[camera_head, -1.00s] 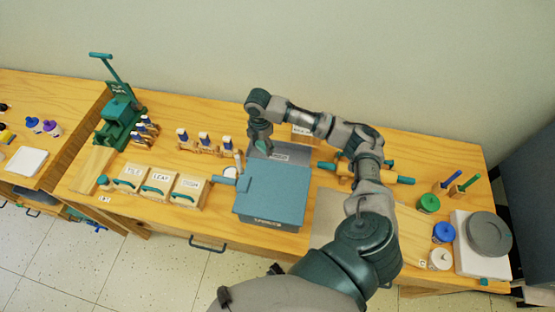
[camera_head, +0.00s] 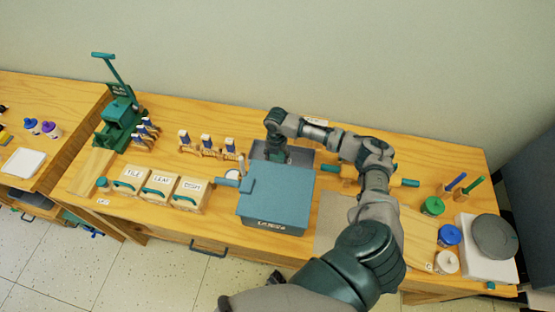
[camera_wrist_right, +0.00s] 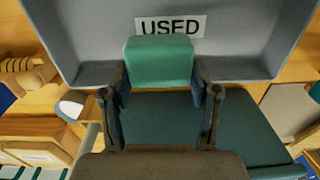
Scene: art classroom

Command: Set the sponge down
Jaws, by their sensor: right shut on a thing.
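The green sponge (camera_wrist_right: 160,60) is held between the fingers of my right gripper (camera_wrist_right: 161,92), which is shut on it. In the wrist view the sponge is over the grey tray (camera_wrist_right: 85,45), in front of its "USED" label (camera_wrist_right: 171,27). I cannot tell whether the sponge touches the tray floor. In the head view my right gripper (camera_head: 273,156) points down into the grey tray (camera_head: 302,156), behind the blue-grey box. The sponge is hard to make out there. My left gripper is not in view.
The blue-grey lidded box (camera_head: 275,195) stands directly in front of the tray. Wooden stamp holders (camera_head: 206,146) are to the left, and a roller (camera_head: 404,182) lies to the right. Labelled wooden boxes (camera_head: 161,184) stand at the front left.

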